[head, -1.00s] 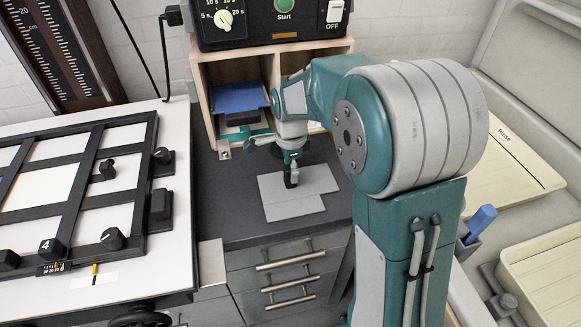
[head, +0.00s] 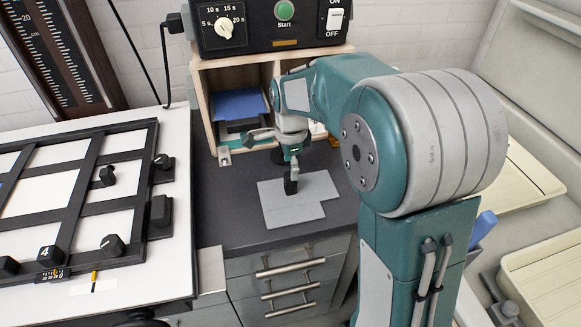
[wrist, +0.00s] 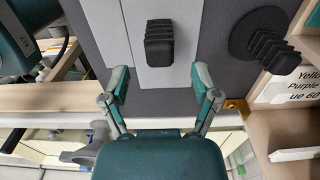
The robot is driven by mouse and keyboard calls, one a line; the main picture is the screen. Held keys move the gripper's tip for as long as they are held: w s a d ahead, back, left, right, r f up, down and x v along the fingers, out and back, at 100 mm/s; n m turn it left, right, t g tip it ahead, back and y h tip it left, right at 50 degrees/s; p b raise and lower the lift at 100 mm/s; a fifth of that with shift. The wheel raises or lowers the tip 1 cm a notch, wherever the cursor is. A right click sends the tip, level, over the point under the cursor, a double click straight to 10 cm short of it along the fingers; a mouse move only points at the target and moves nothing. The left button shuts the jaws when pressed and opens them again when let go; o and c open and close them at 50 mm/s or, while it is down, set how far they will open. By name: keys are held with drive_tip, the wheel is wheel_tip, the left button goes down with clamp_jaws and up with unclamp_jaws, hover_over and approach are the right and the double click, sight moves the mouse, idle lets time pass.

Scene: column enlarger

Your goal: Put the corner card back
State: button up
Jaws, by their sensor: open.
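The corner card, a flat light-grey sheet with a stepped outline (head: 310,211), lies on the dark counter. A black ribbed grip block (head: 291,186) stands on it. In the wrist view the card (wrist: 188,40) runs up from between the fingers, and its block (wrist: 159,43) sits just beyond the fingertips. My gripper (head: 291,158) is over the card, near the block. In the wrist view my gripper (wrist: 160,82) has its teal-tipped fingers spread with nothing between them. The exact height above the card is hard to tell.
A wooden cubby (head: 205,105) with a blue item (head: 240,103) stands behind. A round black piece with a ribbed grip (wrist: 262,35) is close to the right finger's side. A black-framed easel (head: 145,190) lies left; trays (head: 545,275) are at right. Counter left of the card is clear.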

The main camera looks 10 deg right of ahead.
drive_tip(key=shift+r, duration=2.3)
drive_tip(key=shift+r, duration=0.15)
wheel_tip(320, 180, up, 12)
drive_tip(key=shift+f, duration=0.2)
drive_tip(key=s+d+f+n+t, duration=0.1)
drive_tip(key=s+f+n+t, duration=0.1)
drive_tip(key=s+n, duration=0.7)
drive_tip(key=s+f+n+t, duration=0.3)
drive_tip(key=s+n, duration=0.6)
drive_tip(key=s, duration=0.5)
drive_tip(key=shift+d+f+t, duration=0.3)
drive_tip(key=shift+d+f, duration=0.1)
drive_tip(key=shift+f, duration=0.4)
